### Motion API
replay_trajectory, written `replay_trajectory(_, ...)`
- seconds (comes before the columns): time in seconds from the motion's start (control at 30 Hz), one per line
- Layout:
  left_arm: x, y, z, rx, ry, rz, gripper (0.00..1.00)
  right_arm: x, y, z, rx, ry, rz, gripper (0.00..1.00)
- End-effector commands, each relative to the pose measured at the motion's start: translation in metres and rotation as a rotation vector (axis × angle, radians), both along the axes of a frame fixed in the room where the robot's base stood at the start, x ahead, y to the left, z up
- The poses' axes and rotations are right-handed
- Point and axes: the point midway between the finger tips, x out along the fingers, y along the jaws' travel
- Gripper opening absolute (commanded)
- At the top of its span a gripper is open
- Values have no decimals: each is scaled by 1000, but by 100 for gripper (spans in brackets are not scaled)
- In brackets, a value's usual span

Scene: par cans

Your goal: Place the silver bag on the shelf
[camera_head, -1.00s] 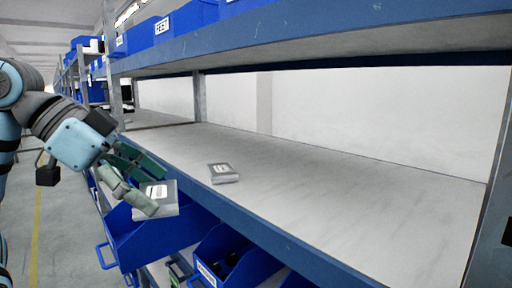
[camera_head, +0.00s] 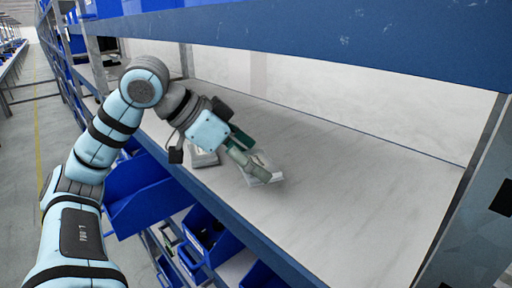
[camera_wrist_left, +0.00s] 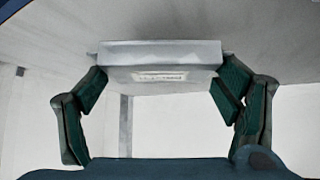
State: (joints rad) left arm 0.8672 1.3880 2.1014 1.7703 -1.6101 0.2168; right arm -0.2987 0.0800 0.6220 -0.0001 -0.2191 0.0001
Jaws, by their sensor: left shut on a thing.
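My left gripper (camera_head: 250,159) is shut on a silver bag (camera_head: 266,173), a flat grey-silver packet, over the shelf (camera_head: 330,190) in the head view. In the left wrist view the silver bag (camera_wrist_left: 160,52) sits between the two green fingers, with a small printed label on its near face. I cannot tell whether its underside touches the shelf. A second silver bag (camera_head: 205,158) lies on the shelf to the left, partly hidden by my gripper. My right gripper is out of view.
The blue front beam (camera_head: 245,220) edges the shelf, and a higher blue beam (camera_head: 330,33) runs above it. Blue bins (camera_head: 150,205) stand below. A grey upright (camera_head: 470,200) closes the right end. The shelf's middle and right are clear.

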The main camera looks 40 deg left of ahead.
Motion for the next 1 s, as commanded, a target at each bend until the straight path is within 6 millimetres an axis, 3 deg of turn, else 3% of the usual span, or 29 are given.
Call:
replay_trajectory(0.13,11,-7,0,-3,-1,-1,49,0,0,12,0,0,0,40)
replay_trajectory(0.2,10,-6,-25,0,1,2,49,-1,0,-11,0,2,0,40)
replay_trajectory(0.3,10,-6,-43,0,0,1,49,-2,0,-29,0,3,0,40)
replay_trajectory(0.37,10,-6,-43,0,-1,0,49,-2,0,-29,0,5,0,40)
replay_trajectory(0.4,10,-6,-41,0,-1,0,44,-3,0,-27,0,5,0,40)
replay_trajectory(0.63,10,-6,-42,0,0,1,44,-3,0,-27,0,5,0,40)
replay_trajectory(0.67,10,-6,-41,0,0,1,86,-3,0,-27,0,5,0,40)
replay_trajectory(0.7,10,-6,-41,0,0,1,92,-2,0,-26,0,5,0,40)
replay_trajectory(0.77,10,-6,-40,0,0,1,100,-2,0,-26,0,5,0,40)
replay_trajectory(1.0,10,-6,-40,0,-1,1,100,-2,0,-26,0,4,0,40)
